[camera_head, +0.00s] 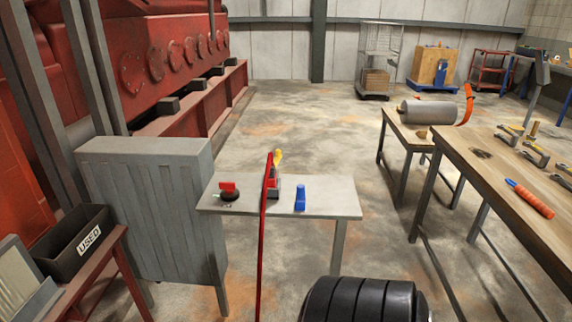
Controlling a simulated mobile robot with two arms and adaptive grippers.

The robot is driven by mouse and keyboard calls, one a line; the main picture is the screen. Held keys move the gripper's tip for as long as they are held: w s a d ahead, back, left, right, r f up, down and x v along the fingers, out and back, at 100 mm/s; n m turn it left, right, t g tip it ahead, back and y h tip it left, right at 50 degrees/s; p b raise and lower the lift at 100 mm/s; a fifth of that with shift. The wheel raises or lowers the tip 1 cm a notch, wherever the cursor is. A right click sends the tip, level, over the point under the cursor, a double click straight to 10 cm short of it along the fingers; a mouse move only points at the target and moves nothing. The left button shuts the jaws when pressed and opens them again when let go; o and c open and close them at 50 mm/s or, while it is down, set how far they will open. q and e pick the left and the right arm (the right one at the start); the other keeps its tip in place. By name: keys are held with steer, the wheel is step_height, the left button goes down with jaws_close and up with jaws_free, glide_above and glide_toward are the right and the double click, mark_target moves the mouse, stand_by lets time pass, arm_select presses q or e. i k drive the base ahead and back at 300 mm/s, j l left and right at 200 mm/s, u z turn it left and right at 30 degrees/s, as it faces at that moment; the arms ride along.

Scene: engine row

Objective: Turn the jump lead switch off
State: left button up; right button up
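A blue piece (300,198) stands to the right. I cannot tell for sure which piece is the jump lead switch. Neither of my grippers is in view.
A grey ribbed cabinet (150,205) and a dark bin marked USED (75,248) stand at left. A black ridged cylinder (345,300) is at the bottom. A wooden workbench (500,190) with tools is at right. The floor between bench and small table is clear.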

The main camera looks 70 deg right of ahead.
mark_target(230, 187)
steer(key=z, duration=1.75)
steer(key=i+l, duration=0.7)
steer(key=l, duration=0.25)
